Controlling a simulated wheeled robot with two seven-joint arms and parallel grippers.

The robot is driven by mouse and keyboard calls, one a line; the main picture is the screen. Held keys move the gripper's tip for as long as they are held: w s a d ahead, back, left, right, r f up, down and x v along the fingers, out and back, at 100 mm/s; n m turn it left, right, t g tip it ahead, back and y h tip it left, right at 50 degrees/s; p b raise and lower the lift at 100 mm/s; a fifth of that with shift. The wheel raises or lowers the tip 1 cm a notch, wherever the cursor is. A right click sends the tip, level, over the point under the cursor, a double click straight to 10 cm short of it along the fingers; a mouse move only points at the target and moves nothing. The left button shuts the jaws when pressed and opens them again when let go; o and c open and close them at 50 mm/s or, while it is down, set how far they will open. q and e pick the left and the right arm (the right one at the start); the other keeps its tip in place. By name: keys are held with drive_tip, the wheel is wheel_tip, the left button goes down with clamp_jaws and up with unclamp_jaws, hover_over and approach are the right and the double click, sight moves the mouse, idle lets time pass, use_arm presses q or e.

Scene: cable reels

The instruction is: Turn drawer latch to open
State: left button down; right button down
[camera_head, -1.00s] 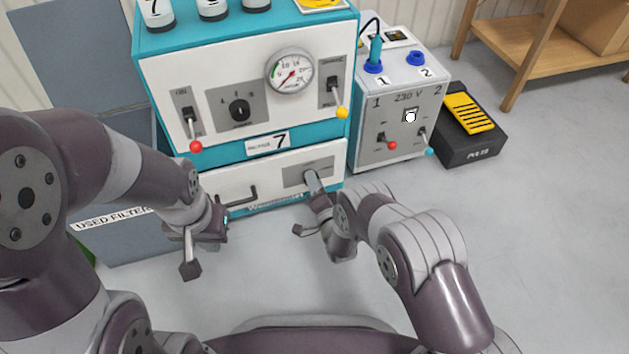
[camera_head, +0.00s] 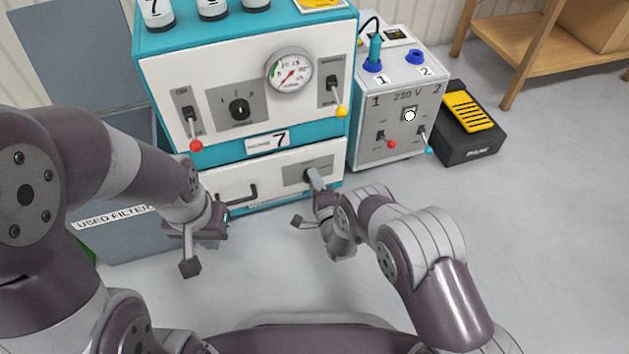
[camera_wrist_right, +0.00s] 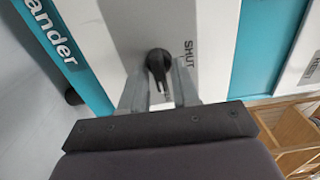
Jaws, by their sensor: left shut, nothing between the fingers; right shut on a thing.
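The white drawer front (camera_head: 275,176) is the lower part of the teal and white machine, with a dark bar handle (camera_head: 242,197) at its left. The black drawer latch (camera_wrist_right: 159,66) shows in the right wrist view on a grey plate marked SHUT. My right gripper (camera_head: 313,178) is at this plate, its fingers (camera_wrist_right: 160,90) on both sides of the latch, shut on it. My left gripper (camera_head: 226,215) is shut and empty, in front of the drawer's left end near the handle.
The machine's upper panel has a gauge (camera_head: 289,72), a black knob (camera_head: 239,109), a red-tipped lever (camera_head: 195,145) and a yellow-tipped lever (camera_head: 341,111). A grey 230 V box (camera_head: 372,152) and a black pedal (camera_head: 474,150) stand to the right. The floor at right is clear.

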drive_tip(key=c, duration=1.2)
unclamp_jaws()
drive_tip(key=shift+o, duration=0.2)
drive_tip(key=p+v, duration=0.6)
drive_tip(key=v, duration=0.6)
drive_tip(key=shift+s, duration=0.35)
drive_tip(key=shift+d, duration=0.15)
